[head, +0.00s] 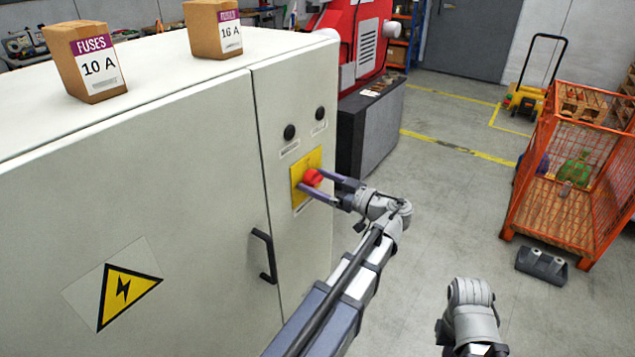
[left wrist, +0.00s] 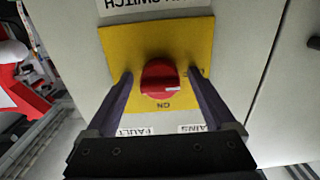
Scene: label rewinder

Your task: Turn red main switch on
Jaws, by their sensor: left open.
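The red main switch (head: 312,177) is a round knob on a yellow plate (head: 298,199) on the cabinet's narrow right door. It also shows in the left wrist view (left wrist: 158,76), where its white mark lies toward the lower right and an upside-down "ON" is printed below it. My left gripper (head: 311,180) is open, with one finger on each side of the knob. In the left wrist view gaps show between the knob and both fingers. Part of my right arm shows at the lower right, but its gripper is out of view.
The pale cabinet (head: 190,195) fills the left, with a black door handle (head: 263,256) and two black round controls above the switch. Two fuse boxes (head: 88,65) (head: 214,30) stand on top. An orange mesh cage (head: 520,200) stands at right. Open floor lies between.

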